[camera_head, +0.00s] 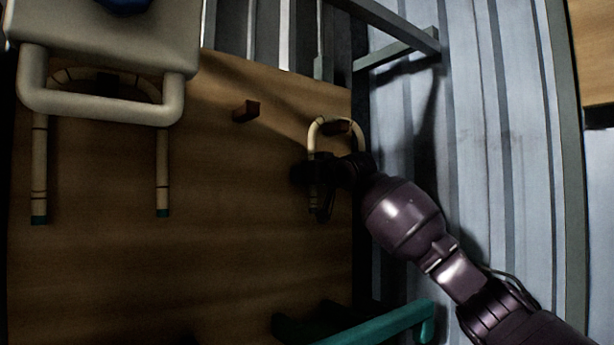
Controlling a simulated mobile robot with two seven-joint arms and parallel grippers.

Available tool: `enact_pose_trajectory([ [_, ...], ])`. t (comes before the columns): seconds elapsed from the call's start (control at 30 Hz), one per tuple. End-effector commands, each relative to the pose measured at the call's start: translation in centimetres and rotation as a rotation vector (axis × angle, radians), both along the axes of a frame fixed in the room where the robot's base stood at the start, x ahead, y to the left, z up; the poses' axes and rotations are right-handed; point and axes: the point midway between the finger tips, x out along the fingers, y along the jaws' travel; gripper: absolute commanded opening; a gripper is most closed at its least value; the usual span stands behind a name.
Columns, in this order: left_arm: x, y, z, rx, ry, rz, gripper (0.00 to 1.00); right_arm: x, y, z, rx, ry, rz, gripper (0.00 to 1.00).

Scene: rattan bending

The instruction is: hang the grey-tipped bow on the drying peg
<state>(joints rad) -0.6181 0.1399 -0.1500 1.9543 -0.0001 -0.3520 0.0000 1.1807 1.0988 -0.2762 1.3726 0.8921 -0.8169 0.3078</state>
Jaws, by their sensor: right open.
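A pale rattan bow (314,132) with dark bands is at the right side of the brown board (230,240). Its curved top arches around a short wooden peg (338,127); I cannot tell whether it rests on it. The bow's tips are hidden by my right gripper or too dark to see, so their colour does not show. My right gripper (318,200) is open, dark, at the bow's lower left leg. Another peg (246,111), to the left, is bare. My left gripper is not in view.
A second bow (163,170) with green tips is at the left, its upper part partly covered. A teal rail (385,325) crosses the bottom edge. A grey metal frame (400,45) stands at the upper right by the corrugated wall (500,130). The board's middle is clear.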

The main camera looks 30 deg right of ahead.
Motion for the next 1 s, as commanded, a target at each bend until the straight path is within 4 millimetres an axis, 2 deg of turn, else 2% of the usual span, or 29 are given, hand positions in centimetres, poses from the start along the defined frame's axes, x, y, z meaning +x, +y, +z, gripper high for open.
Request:
enact_pose_trajectory([
  [0.17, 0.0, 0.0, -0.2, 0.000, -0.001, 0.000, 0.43, -0.5, -0.1, -0.1, 0.000, 0.000, 0.000, 0.50],
  [0.27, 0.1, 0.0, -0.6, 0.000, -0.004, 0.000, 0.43, -1.6, -0.2, -0.1, 0.000, -0.003, 0.000, 0.50],
  [0.6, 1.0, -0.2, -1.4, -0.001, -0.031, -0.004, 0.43, -7.5, -0.6, -0.3, -0.002, -0.001, -0.001, 0.50],
  [0.73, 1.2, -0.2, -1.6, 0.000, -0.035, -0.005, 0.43, -9.3, -0.8, -0.2, -0.001, -0.001, -0.001, 0.50],
  [1.0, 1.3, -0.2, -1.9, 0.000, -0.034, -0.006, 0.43, -10.8, -0.8, 0.0, 0.000, 0.000, 0.000, 0.50],
])
